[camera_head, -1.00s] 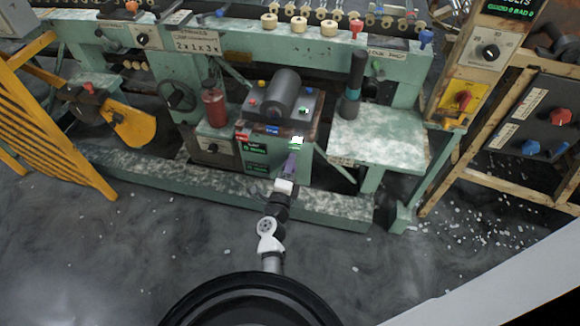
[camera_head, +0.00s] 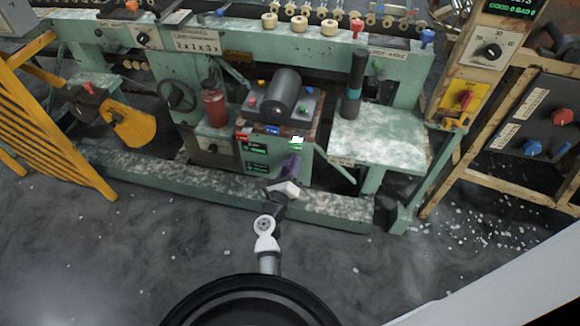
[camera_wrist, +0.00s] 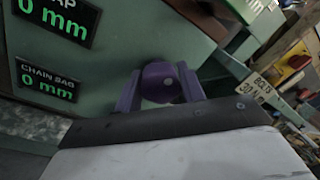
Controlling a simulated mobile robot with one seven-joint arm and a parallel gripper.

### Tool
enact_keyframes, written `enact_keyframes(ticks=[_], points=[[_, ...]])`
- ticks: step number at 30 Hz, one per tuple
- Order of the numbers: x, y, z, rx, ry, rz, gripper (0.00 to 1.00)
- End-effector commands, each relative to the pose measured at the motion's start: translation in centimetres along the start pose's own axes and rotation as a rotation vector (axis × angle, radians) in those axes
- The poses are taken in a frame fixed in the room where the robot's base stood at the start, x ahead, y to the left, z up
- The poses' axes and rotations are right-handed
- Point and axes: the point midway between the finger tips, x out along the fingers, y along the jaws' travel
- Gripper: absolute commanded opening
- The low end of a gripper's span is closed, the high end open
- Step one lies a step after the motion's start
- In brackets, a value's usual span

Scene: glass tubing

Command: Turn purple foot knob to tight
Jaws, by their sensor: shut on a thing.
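The purple foot knob (camera_wrist: 161,82) shows in the wrist view on the front of the green machine, with a small pale dot on its face. My gripper (camera_wrist: 160,92) has one purple finger on each side of the knob and is shut on it. In the head view my gripper (camera_head: 291,168) reaches up to the lower front of the machine cabinet, below the white-lit spot. The knob itself is hidden behind the gripper there.
Two green displays, the lower marked chain sag (camera_wrist: 47,83), both read 0 mm beside the knob. A pale green side table (camera_head: 378,140) stands to the right. A red bottle (camera_head: 215,105) stands to the left. A green floor beam (camera_head: 330,208) runs along the machine's foot.

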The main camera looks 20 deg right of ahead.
Motion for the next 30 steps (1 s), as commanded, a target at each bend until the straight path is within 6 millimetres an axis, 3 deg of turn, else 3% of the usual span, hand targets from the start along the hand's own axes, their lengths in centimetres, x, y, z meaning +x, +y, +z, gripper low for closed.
enact_keyframes(ticks=[15, 16, 20, 30], points=[[0.13, -0.17, 0.20, 0.023, -0.002, -0.003, 0.17], [0.13, -0.17, 0.20, 0.023, -0.001, -0.003, 0.42], [0.10, -0.14, 0.15, 0.022, -0.001, -0.002, 0.59], [0.03, -0.05, 0.03, 0.019, 0.001, -0.001, 0.60]])
